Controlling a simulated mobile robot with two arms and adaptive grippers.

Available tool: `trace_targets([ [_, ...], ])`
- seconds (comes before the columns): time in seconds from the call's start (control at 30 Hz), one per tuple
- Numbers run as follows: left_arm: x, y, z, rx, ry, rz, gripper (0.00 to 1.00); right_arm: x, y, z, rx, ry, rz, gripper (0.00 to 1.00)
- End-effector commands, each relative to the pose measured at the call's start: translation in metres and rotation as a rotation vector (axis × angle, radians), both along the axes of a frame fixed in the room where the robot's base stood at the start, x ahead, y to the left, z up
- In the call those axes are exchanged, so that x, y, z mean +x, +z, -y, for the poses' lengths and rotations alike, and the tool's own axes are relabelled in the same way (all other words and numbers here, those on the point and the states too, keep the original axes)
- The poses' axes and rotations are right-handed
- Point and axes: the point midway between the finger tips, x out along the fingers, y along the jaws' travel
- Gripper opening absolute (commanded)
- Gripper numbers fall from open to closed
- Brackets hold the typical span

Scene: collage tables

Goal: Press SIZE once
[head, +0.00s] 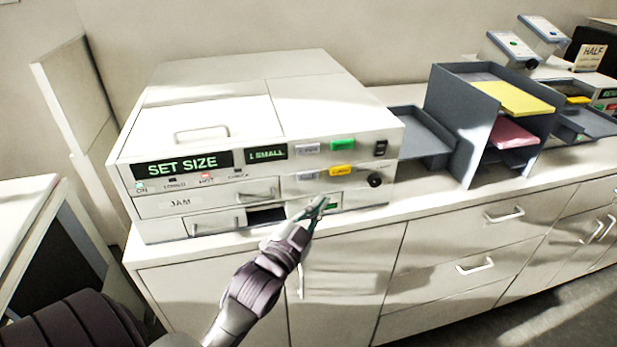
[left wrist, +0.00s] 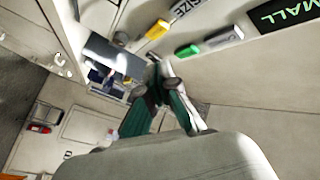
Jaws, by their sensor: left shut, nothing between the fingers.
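The SIZE button (left wrist: 190,9) is a pale key with dark lettering in the left wrist view, beside the yellow button (left wrist: 159,29). In the head view the pale key left of the yellow button (head: 342,170) appears to be SIZE (head: 307,176), its lettering too small to read. My left gripper (head: 318,203) is shut and empty, in front of the machine's lower right front, below the buttons in the picture. Its fingertips also show in the left wrist view (left wrist: 158,72). I cannot tell whether they touch the machine. My right gripper is out of view.
The white machine (head: 225,95) has a lit SET SIZE display (head: 183,164) and a SMALL display (head: 266,153). A green button (head: 342,144), a dark switch (head: 380,148) and a black knob (head: 375,180) sit nearby. A grey paper rack (head: 455,115) stands right.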

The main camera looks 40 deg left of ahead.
Motion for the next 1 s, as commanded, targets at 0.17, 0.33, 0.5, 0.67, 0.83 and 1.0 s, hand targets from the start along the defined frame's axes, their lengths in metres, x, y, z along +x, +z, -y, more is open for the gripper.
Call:
trace_targets([
  [0.17,0.018,-0.001,-0.021,0.002,-0.001,0.003,0.00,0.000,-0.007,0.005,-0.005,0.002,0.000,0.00],
  [0.33,0.031,0.000,-0.036,0.002,0.000,0.001,0.00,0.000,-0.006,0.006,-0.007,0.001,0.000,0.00],
  [0.5,0.039,0.000,-0.045,0.000,0.000,0.000,0.00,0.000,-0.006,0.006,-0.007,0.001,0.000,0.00],
  [0.67,0.041,0.001,-0.048,-0.001,0.000,0.001,0.00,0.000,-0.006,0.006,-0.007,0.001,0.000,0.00],
  [0.83,0.041,0.001,-0.048,-0.001,0.000,0.001,0.00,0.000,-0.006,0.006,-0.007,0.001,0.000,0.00],
  [1.0,0.041,0.001,-0.048,-0.001,0.000,0.001,0.00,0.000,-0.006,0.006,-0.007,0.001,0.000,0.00],
])
